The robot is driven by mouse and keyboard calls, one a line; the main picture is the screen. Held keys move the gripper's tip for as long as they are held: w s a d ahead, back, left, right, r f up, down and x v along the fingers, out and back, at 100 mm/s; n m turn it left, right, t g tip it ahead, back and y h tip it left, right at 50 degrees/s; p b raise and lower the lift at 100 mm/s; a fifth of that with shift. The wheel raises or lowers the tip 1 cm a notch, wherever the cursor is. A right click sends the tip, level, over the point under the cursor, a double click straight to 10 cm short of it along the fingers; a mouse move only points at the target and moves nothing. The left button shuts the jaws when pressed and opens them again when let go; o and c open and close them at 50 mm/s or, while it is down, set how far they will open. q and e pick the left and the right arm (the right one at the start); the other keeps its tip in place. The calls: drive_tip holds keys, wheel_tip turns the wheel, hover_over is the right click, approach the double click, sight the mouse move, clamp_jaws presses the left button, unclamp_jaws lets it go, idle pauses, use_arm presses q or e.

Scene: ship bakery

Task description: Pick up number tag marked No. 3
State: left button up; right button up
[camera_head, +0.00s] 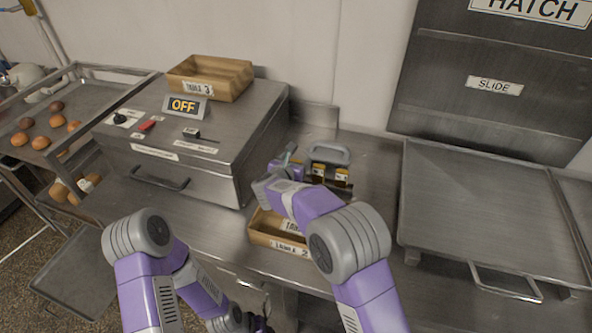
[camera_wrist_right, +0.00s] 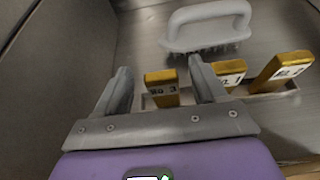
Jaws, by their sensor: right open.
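The number tag marked No. 3 (camera_wrist_right: 162,88) is a yellow upright block with a dark label, the leftmost of three in the right wrist view. My right gripper (camera_wrist_right: 161,72) is open, with one finger on each side of that tag and no clear contact. In the head view my right gripper (camera_head: 288,160) is at the left of the tags and seems to hide No. 3. The tag No. 1 (camera_wrist_right: 230,72) and the tag No. 2 (camera_wrist_right: 281,71) stand to its right. My left arm is low in the head view; its gripper's jaws cannot be made out.
A grey-handled brush (camera_wrist_right: 208,27) lies behind the tags. A wooden box (camera_head: 275,240) is in front, partly under my right arm. A steel oven (camera_head: 215,165) with another wooden box (camera_head: 225,75) on top stands left. A steel lid (camera_head: 480,205) lies right.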

sight(296, 160)
drive_tip(key=x, duration=0.3)
drive_tip(key=shift+f, duration=0.1)
drive_tip(key=c, duration=1.1)
